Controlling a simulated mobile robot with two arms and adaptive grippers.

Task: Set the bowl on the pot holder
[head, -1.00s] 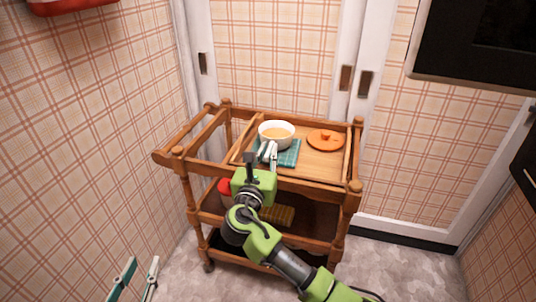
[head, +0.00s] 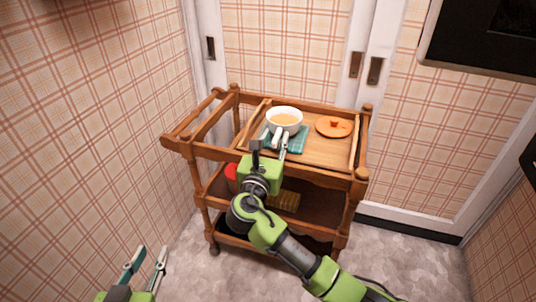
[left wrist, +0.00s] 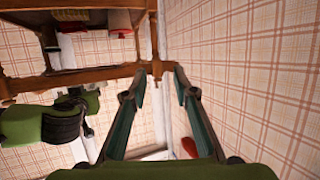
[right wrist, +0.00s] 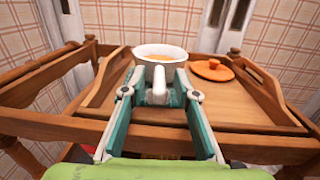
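A white bowl (head: 284,115) with orange-brown contents stands on the cart's top. In the right wrist view the bowl (right wrist: 160,52) looks level, with a white handle (right wrist: 158,86) towards me. My right gripper (head: 280,141) is at the bowl's near side. The bowl's base is partly hidden. My left gripper (head: 148,262) is open and empty, low at the left of the head view, away from the cart.
The wooden cart (head: 233,155) has raised rails around its top. An orange lid (head: 334,126) lies right of the pot holder on the wooden top. The lower shelf holds a red-topped item (head: 231,172) and a yellowish block (head: 286,201). Plaid walls stand left and behind.

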